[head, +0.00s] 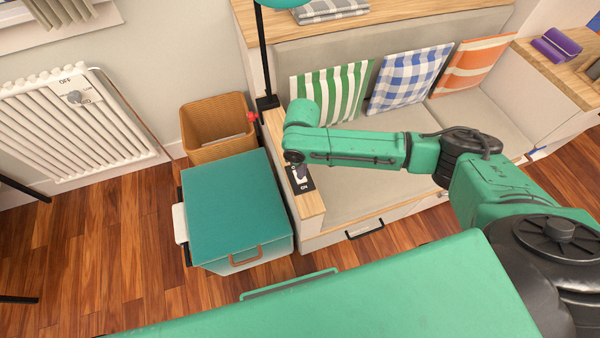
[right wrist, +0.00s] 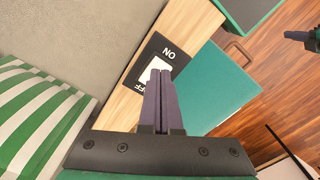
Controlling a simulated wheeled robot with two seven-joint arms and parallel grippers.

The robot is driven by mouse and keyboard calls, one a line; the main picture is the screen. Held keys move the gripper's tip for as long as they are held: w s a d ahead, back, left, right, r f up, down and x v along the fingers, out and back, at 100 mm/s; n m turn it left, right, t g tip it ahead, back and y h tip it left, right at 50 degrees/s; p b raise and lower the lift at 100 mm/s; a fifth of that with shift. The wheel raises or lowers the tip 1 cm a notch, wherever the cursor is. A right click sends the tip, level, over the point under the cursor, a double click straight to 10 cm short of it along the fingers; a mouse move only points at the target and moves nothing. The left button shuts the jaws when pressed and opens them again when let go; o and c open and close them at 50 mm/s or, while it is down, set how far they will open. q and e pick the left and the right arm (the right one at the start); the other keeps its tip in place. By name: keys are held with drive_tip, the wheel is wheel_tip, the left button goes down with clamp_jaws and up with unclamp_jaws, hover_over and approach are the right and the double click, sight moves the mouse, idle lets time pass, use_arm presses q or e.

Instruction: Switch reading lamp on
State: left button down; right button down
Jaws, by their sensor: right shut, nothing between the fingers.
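The reading lamp has a thin black pole (head: 262,50) on the wooden ledge and a teal shade (head: 285,3), cut off by the top edge. A black switch plate (head: 307,185) with a white rocker lies on the ledge's near end. In the right wrist view the plate (right wrist: 172,57) shows ON at its far end and part of OFF nearer the fingers. My right gripper (head: 301,174) is shut and empty, its purple fingers (right wrist: 160,84) pointing down over the rocker (right wrist: 153,70) and partly covering it and the OFF end. Contact cannot be told.
A teal-topped cabinet (head: 232,205) stands left of the ledge, with a wicker bin (head: 215,122) behind it. A bench (head: 385,180) with striped and checked cushions lies right of the switch. A white radiator (head: 70,130) stands at far left. Wooden floor is open at lower left.

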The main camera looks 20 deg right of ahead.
drive_tip(key=shift+f+b, duration=0.4)
drive_tip(key=shift+f, duration=0.55)
idle(0.7)
drive_tip(key=shift+r, duration=0.1)
wheel_tip(320, 180, up, 7)
drive_tip(key=p, duration=0.9)
